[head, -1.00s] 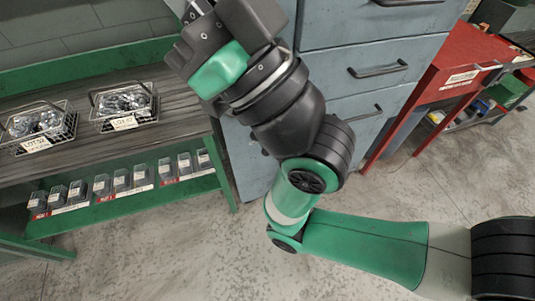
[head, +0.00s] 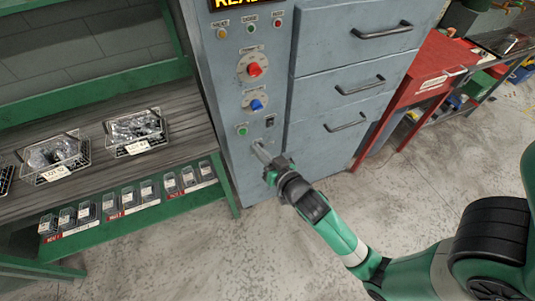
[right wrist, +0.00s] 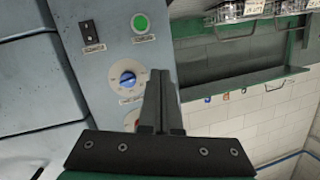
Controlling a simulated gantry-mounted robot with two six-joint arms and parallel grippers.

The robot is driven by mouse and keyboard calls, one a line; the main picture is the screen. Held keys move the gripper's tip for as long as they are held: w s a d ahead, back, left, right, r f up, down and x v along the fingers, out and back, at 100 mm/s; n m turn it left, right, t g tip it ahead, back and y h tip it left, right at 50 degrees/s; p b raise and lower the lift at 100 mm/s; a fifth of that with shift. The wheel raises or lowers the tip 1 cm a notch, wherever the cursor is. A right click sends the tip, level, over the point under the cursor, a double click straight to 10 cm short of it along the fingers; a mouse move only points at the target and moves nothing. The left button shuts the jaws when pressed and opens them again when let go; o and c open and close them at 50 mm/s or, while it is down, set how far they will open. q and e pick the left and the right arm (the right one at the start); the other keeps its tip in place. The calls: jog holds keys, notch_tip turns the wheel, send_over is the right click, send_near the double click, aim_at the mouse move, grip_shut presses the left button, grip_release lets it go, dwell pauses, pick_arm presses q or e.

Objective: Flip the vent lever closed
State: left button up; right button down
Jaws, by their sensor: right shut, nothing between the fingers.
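The blue-grey control panel (head: 228,98) stands upright at the centre of the head view. A small black switch (head: 270,121) sits low on it, right of the green button (head: 242,130); it also shows in the right wrist view (right wrist: 90,35). I cannot read its label or tell whether it is the vent lever. My right gripper (head: 258,149) is shut and empty, just below the button and switch in the head view. Its fingers (right wrist: 158,97) point toward the panel in the right wrist view; contact cannot be told. My left gripper is out of view.
The blue knob (head: 256,104) and red knob (head: 254,70) sit above the switch in the head view. Drawers with handles (head: 360,87) are at the right. A bench (head: 100,188) with wire baskets stands left. Open floor lies in front.

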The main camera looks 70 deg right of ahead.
pick_arm(q)
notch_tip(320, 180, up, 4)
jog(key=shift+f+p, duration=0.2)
jog(key=shift+p, duration=0.9)
pick_arm(e)
jog(key=s+d+f+m+g, duration=0.1)
jog(key=s+d+f+g, duration=0.1)
jog(key=s+f, duration=0.3)
jog(key=s+g, duration=0.1)
jog(key=s, duration=0.3)
jog(key=shift+f, duration=0.35)
jog(key=shift+w+f, duration=0.1)
pick_arm(q)
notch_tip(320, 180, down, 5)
jog(key=b, duration=0.4)
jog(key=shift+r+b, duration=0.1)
jog(key=shift+b, duration=0.3)
pick_arm(e)
jog(key=w+d+f, duration=0.4)
jog(key=w+f, duration=0.3)
jog(key=shift+d+f, duration=0.35)
jog(key=shift+d, duration=0.05)
